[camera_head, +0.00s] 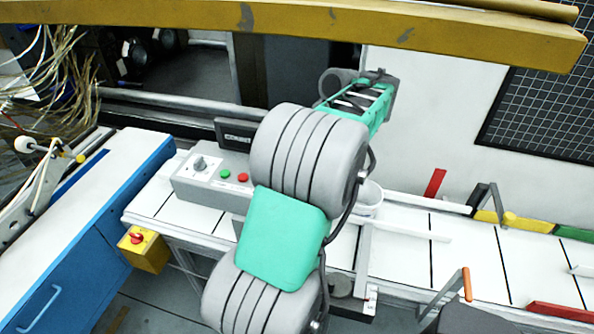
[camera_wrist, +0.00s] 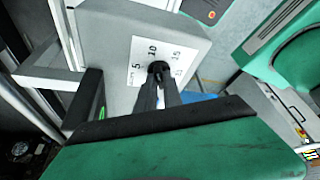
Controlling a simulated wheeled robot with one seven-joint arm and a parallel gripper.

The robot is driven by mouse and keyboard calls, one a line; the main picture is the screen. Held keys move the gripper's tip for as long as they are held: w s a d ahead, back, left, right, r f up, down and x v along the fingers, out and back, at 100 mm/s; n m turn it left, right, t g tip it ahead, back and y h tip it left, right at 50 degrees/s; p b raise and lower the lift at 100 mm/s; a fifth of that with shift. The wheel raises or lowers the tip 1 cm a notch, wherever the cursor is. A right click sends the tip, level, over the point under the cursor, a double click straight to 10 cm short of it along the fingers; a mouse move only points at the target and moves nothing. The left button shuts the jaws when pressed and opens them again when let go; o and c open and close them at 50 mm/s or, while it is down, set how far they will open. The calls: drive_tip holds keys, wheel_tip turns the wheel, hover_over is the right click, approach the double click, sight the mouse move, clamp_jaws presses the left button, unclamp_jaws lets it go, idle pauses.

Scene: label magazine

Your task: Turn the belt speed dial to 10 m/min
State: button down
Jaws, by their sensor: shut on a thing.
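In the wrist view, a small black dial knob (camera_wrist: 157,66) stands on a white scale plate (camera_wrist: 143,48) marked 5, 10 and 15, with a further mark partly hidden at the right. The plate is on a light grey panel (camera_wrist: 105,30). My gripper (camera_wrist: 159,80) is shut on the knob, with its two dark fingers on either side of it. The fingers cover part of the knob, and I cannot read where its pointer stands.
A yellow beam (camera_head: 330,28) crosses the top. A white conveyor (camera_head: 470,250) runs right; a blue cabinet (camera_head: 100,240) stands left.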

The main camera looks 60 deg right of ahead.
idle(0.3)
drive_tip(key=c, duration=1.5)
unclamp_jaws()
drive_tip(key=shift+r, duration=0.1)
